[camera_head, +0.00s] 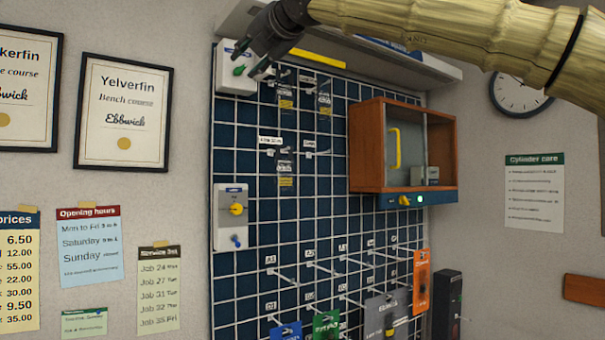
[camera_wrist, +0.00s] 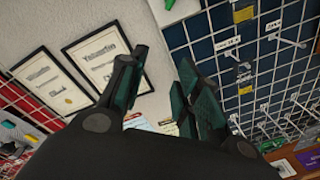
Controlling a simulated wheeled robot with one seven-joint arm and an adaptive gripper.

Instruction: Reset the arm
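My arm (camera_head: 440,30) reaches in from the upper right in the head view. My gripper (camera_head: 252,66) is at the top left of the blue wall grid (camera_head: 235,130), in front of a white box (camera_head: 226,70) with a green knob (camera_head: 239,70). In the wrist view, my gripper (camera_wrist: 160,85) has its two dark fingers spread apart with nothing between them. The white box also shows in part at the top of the wrist view (camera_wrist: 172,10). Whether a finger touches the box or knob cannot be told.
An orange-brown cabinet (camera_head: 367,145) with a yellow handle juts from the grid. A shelf (camera_head: 430,68) runs above, close to my arm. A white unit (camera_head: 229,205) with a yellow knob and several hooks with hanging cards are lower down. Framed certificates (camera_head: 123,115) hang left.

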